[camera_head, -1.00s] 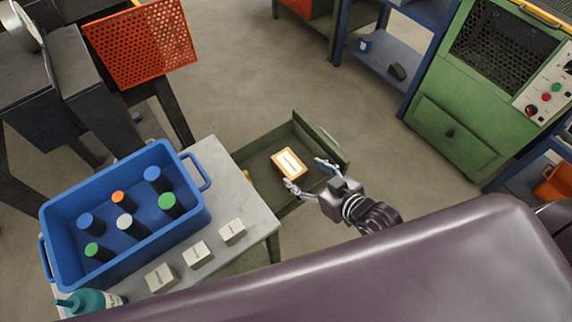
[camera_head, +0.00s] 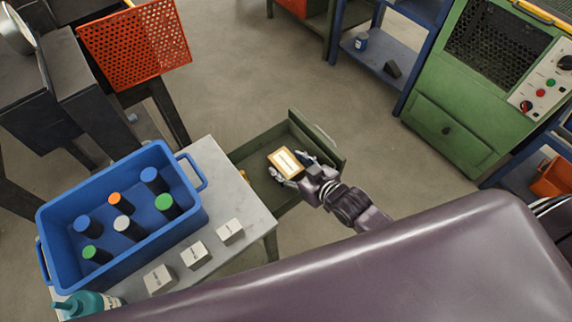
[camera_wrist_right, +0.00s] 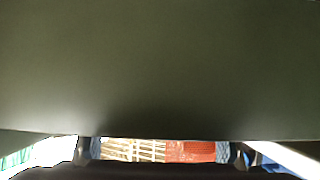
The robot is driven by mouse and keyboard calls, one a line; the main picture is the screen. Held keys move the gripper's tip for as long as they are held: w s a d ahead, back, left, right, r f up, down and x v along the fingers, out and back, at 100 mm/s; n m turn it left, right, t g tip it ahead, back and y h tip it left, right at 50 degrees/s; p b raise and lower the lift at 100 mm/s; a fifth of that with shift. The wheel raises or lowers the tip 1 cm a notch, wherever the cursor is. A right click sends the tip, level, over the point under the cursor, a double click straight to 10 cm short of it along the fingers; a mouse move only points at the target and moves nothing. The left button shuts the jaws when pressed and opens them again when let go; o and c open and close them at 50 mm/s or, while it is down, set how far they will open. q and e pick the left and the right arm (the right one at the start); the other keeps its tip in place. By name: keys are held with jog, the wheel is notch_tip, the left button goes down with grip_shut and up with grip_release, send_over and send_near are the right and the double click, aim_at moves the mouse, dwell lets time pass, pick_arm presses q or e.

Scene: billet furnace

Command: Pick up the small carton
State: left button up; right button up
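The small carton (camera_head: 286,162), tan with a white label, lies in the open green drawer (camera_head: 262,192). My right gripper (camera_head: 293,169) reaches in from the lower right. Its fingers are apart, one at the carton's lower edge and one at its right side; I cannot tell whether they touch it. In the right wrist view a dark surface fills most of the picture. The spread fingers show at the bottom edge, with a pale patterned patch and a red patch between them that I cannot identify surely. My left gripper is not in view.
A grey table (camera_head: 214,163) left of the drawer carries a blue crate (camera_head: 188,213) of several capped bottles, several small pale boxes (camera_head: 195,255) and a teal bottle (camera_head: 88,304). The drawer's walls surround the carton. A green machine (camera_head: 450,120) stands at the right.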

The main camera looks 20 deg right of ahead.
jog(key=c, duration=1)
jog(key=shift+c, duration=1)
jog(key=shift+r, duration=0.1)
